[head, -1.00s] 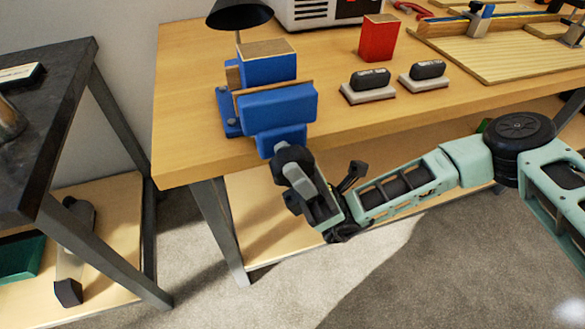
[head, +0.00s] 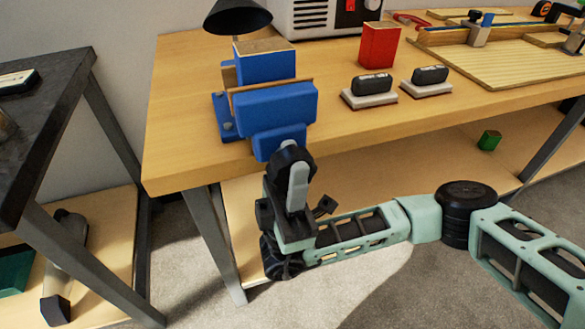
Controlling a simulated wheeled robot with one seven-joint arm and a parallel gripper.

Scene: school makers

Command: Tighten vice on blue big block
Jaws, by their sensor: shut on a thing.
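The blue vice (head: 274,107) is mounted at the front left corner of the wooden workbench. The big blue block (head: 266,66), with a wood-coloured top, stands upright behind the vice's front jaw, between the wood-faced jaws. I cannot tell whether both jaws press on it. My gripper (head: 291,160) is at the front end of the vice, just off the bench's front edge. It is shut on the vice handle, which my fingers mostly hide. A grey bar stands nearly upright there; I cannot tell whether it is handle or finger.
A red block (head: 379,45) and two dark-topped pale blocks (head: 369,93) (head: 426,82) stand right of the vice. A black lamp shade (head: 238,16) hangs behind it. A dark table (head: 45,110) is at left. A small green block (head: 489,140) lies on the lower shelf.

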